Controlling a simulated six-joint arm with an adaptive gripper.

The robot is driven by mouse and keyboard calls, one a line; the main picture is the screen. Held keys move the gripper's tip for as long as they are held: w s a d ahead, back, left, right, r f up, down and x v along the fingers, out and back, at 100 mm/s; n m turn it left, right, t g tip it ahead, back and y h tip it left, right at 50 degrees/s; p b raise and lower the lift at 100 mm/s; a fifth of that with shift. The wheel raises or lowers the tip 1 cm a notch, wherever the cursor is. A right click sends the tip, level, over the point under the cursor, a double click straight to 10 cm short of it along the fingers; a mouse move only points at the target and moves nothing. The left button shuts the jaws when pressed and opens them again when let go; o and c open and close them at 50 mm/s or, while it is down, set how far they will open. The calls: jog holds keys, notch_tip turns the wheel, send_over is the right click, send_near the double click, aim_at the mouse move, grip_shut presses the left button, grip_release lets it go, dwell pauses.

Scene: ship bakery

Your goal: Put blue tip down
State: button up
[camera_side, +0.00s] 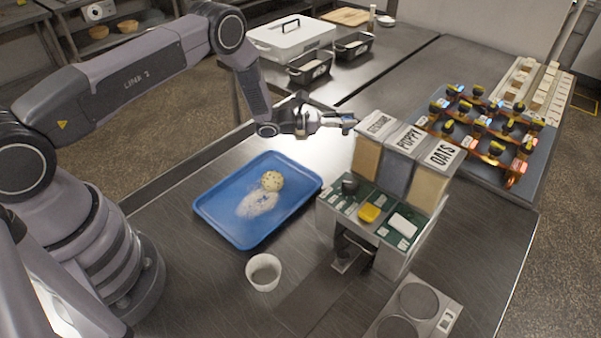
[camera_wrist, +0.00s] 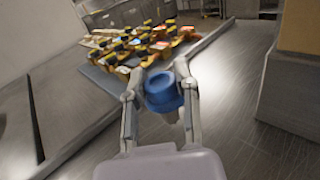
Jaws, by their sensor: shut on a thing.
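My gripper (camera_side: 335,121) is in the air behind and left of the dispenser with the sesame, poppy and oats hoppers. It is shut on a blue tip (camera_side: 349,124). In the wrist view the blue tip (camera_wrist: 162,91) is a short round piece with a wider rim, held between the two fingers (camera_wrist: 160,100). In the wrist view no surface touches it from below.
The dispenser (camera_side: 393,215) stands close to my gripper on the right. A white cup (camera_side: 264,272) stands in front. Racks with yellow-and-black pieces (camera_side: 480,125) are at the right. Dark pans (camera_side: 310,66) stand behind.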

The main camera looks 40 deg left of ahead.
jog(key=f, duration=0.1)
jog(key=w+f, duration=0.1)
jog(key=w, duration=0.1)
jog(key=shift+w+d+f, duration=0.2)
jog(key=shift+d+f, duration=0.05)
jog(key=shift+f, duration=0.15)
jog(key=shift+w+f, duration=0.2)
jog(key=shift+f, duration=1.55)
jog(key=o, duration=0.8)
jog(key=shift+f, duration=0.1)
